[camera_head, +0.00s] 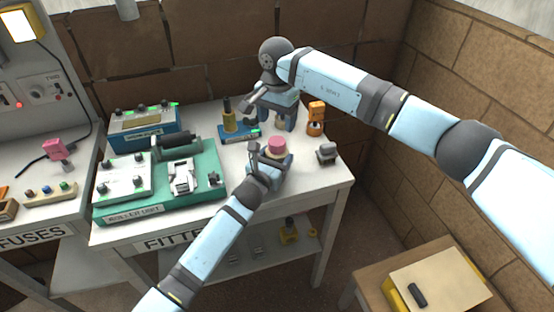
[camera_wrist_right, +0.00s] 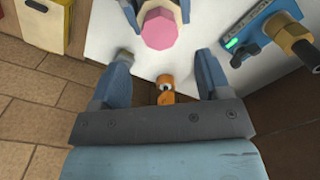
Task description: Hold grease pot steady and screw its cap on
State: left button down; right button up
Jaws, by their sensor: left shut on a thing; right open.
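A pale pot (camera_head: 276,154) with a pink faceted top (camera_head: 277,143) stands near the front right of the white table. The pink top also shows in the right wrist view (camera_wrist_right: 160,30). My left gripper (camera_head: 270,158) is shut on the pot, a finger on either side; its fingers hide most of the pot's body. I cannot tell whether the pink top is a cap fully seated. My right gripper (camera_head: 276,122) is open and empty, above and behind the pot. Its two fingers also show in the right wrist view (camera_wrist_right: 163,75), apart from the pot.
A blue fixture (camera_head: 238,134) with a brass post stands left of my right gripper. An orange object (camera_head: 315,120) and a small grey block (camera_head: 327,153) are to the right. A green roller unit (camera_head: 165,200) fills the table's left. Brick walls close the back.

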aim_at(277, 141)
jog(key=shift+n, duration=0.3)
jog(key=shift+f, duration=4)
